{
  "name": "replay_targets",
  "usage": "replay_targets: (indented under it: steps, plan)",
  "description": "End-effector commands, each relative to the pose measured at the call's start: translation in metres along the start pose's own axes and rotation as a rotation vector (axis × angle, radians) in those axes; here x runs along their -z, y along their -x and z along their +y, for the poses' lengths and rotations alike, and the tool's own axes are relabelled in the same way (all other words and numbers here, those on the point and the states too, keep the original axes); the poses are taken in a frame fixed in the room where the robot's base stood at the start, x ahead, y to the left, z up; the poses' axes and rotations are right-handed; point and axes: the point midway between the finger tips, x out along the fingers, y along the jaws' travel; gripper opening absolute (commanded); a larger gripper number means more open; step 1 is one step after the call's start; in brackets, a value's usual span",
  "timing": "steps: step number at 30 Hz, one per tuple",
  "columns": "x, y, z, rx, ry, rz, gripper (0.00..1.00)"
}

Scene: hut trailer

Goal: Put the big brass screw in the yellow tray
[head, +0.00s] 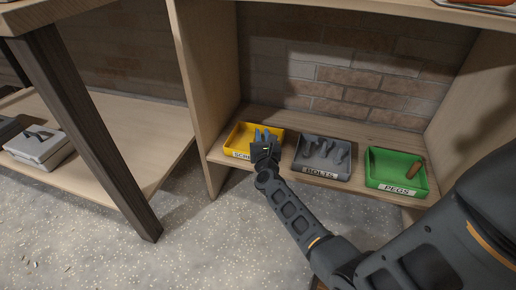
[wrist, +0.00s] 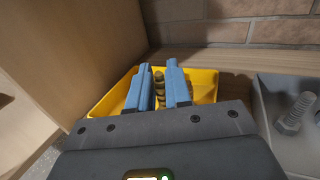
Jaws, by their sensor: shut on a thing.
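The yellow tray (head: 240,136) stands on the wooden shelf, with a label on its front that my gripper partly covers. My gripper (head: 264,136) is over the tray's right part in the head view. In the wrist view my gripper (wrist: 165,88) has its two blue fingers shut on the brass screw (wrist: 159,90), which stands roughly upright between them. The tray (wrist: 205,82) is behind and below the fingers there. The screw's lower end is hidden, so I cannot tell whether it touches the tray floor. The screw cannot be made out in the head view.
A grey tray (head: 340,170) labelled BOLTS, holding several bolts, stands right of the yellow tray. A green tray (head: 378,182) labelled PEGS holds a wooden peg (head: 415,169). A wooden side panel (head: 212,80) rises close on the left. A brick wall (head: 330,80) stands behind.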

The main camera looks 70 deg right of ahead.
Motion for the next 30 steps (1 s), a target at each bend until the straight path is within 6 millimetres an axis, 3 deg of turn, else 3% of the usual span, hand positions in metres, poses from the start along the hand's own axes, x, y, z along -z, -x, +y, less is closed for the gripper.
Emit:
replay_targets:
  steps: [8, 15, 28, 29, 30]
  plan:
    - [0.015, -0.005, 0.015, 0.000, 0.001, 0.000, 0.00]
    - [0.049, -0.005, 0.015, 0.001, 0.001, 0.000, 0.00]
    - [0.053, -0.005, 0.015, 0.000, 0.000, -0.001, 0.00]
    - [0.053, -0.005, 0.015, 0.000, 0.000, 0.000, 0.19]
    - [0.052, -0.005, 0.015, 0.000, 0.000, 0.000, 0.23]
